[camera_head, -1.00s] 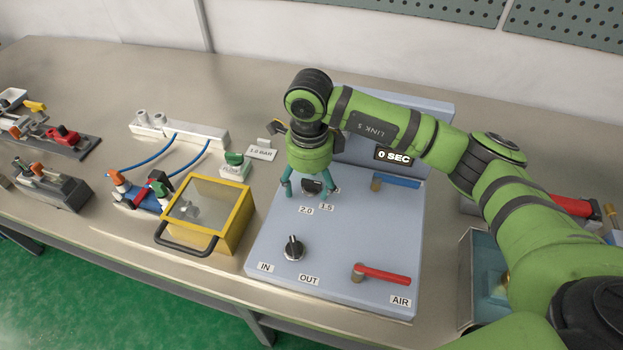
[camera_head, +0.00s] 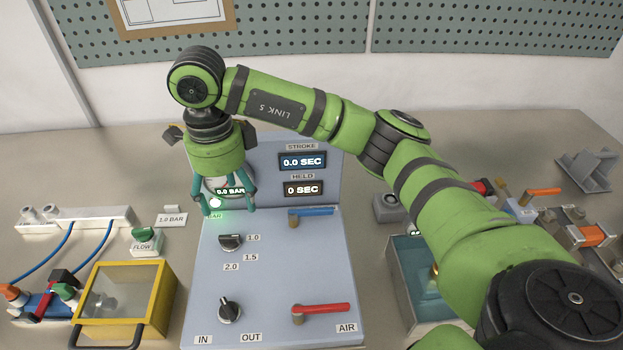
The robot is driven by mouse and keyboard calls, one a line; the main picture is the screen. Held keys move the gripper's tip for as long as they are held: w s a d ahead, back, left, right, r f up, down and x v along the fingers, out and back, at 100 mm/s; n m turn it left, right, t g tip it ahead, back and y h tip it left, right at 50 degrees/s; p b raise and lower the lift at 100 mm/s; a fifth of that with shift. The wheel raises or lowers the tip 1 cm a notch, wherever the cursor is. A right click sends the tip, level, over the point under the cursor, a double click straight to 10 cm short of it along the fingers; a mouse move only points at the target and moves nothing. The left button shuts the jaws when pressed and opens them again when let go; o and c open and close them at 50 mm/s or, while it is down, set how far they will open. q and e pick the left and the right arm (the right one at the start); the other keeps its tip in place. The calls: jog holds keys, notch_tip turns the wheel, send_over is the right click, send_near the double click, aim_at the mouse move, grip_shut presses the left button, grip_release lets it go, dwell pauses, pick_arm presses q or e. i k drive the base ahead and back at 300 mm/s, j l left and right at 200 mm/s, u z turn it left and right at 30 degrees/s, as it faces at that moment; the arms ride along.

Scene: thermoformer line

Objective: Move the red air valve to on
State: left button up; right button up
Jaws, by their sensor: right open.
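The red air valve handle (camera_head: 322,309) is on the lower right of the blue-grey control panel (camera_head: 280,265), beside the AIR label (camera_head: 347,328). Its handle points right from a brass-coloured stem. My right gripper (camera_head: 226,211) is open with teal fingers spread, above the panel's upper left, in front of the gauge. It is empty and well up and left of the red valve. The gauge reads 0.0 BAR and is partly hidden by the gripper. My left gripper is not in view.
A blue-handled valve (camera_head: 312,212), a pressure knob (camera_head: 230,242) and an IN/OUT knob (camera_head: 229,309) share the panel. A yellow-framed box (camera_head: 163,300) stands left. A green FLOW valve (camera_head: 145,238) sits behind it. My right arm spans the space above the panel's right side.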

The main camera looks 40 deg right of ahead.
aim_at(299, 312)
jog(key=z, duration=1.1)
